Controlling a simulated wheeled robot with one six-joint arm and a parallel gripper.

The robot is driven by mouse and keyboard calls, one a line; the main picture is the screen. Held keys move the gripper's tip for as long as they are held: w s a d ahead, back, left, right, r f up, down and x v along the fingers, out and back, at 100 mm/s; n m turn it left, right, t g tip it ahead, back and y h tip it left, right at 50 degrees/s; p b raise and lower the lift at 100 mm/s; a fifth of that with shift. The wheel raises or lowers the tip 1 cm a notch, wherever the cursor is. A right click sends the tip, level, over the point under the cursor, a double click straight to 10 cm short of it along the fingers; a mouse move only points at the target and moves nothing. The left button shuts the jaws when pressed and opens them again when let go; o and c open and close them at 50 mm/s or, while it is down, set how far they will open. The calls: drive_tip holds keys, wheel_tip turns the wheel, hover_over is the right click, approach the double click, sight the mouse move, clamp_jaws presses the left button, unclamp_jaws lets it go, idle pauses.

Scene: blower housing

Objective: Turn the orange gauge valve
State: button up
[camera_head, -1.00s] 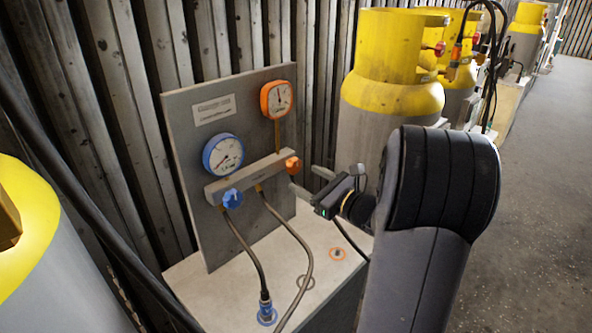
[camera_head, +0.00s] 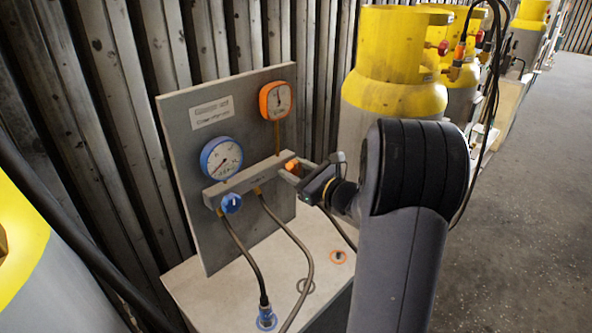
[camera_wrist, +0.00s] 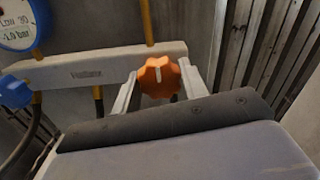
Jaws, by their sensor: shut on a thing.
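The orange valve knob (camera_head: 292,167) sits at the right end of the grey manifold bar (camera_head: 245,182). In the wrist view the orange knob (camera_wrist: 159,77) is lobed, with a pale upright mark on its face. My gripper (camera_head: 291,169) reaches it from the right. In the wrist view my gripper's fingers (camera_wrist: 158,88) stand on either side of the knob and are shut on it. The orange-rimmed gauge (camera_head: 276,100) is above the bar. Its needle points roughly up.
A blue gauge (camera_head: 222,158) and a blue knob (camera_head: 231,203) are on the left of the panel (camera_head: 185,130). Hoses hang over the pale bench top (camera_head: 225,295). Yellow-topped cylinders (camera_head: 400,80) stand behind my arm. Open floor lies to the right.

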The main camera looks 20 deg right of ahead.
drive_tip(key=c, duration=0.4)
